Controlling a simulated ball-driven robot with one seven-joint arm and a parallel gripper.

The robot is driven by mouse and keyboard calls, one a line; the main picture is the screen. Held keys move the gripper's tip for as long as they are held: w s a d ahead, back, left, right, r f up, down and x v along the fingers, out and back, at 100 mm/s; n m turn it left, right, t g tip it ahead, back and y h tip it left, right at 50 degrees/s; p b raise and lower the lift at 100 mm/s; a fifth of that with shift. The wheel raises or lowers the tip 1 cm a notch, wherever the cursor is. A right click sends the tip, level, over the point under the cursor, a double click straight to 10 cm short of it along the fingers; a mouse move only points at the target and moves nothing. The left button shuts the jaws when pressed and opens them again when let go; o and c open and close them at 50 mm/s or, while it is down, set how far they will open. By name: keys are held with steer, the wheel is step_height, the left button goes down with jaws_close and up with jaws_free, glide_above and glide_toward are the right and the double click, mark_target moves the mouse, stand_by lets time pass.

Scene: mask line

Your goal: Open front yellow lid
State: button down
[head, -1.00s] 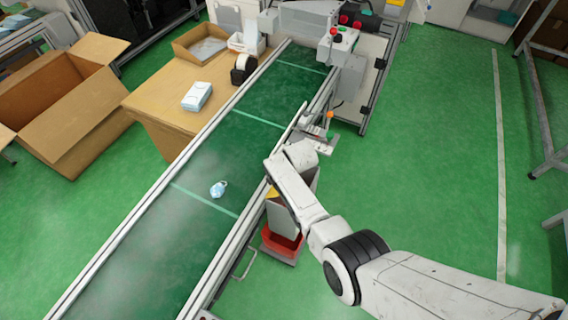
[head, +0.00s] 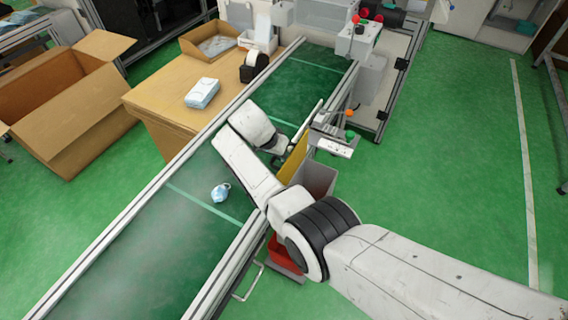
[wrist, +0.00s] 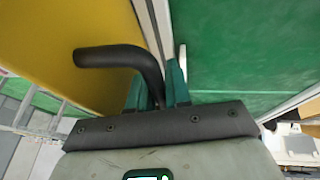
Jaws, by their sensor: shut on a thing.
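The yellow lid (head: 293,158) stands tilted up steeply above the grey bin (head: 319,178) beside the conveyor, with the bin's mouth uncovered. In the wrist view the lid (wrist: 60,40) fills the upper left, with a bent black handle (wrist: 110,57) on it. My gripper (wrist: 158,85) has its teal fingers on either side of the handle's lower end and is shut on it. In the head view my arm reaches over the conveyor's edge, and its links hide most of the gripper and the handle.
The green conveyor (head: 165,245) runs diagonally under my arm, with a pale blue mask (head: 221,192) on it. A red bin (head: 285,258) stands below my arm. A small white bracket (head: 333,146) is close right of the lid. Floor at right is clear.

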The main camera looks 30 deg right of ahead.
steer(key=shift+w+a+f+g+h+b, duration=0.2)
steer(key=shift+w+f+g+h+b, duration=0.25)
steer(key=shift+b, duration=1.35)
steer(key=shift+a+b, duration=0.1)
steer(key=shift+b, duration=0.4)
steer(key=shift+s, duration=0.1)
steer(key=c, duration=1.1)
jaws_free()
steer(key=shift+c, duration=0.2)
steer(key=shift+r, duration=0.1)
steer(key=p+v, duration=0.1)
steer(key=v, duration=0.9)
steer(key=shift+a+r, duration=0.15)
steer(key=shift+r, duration=0.15)
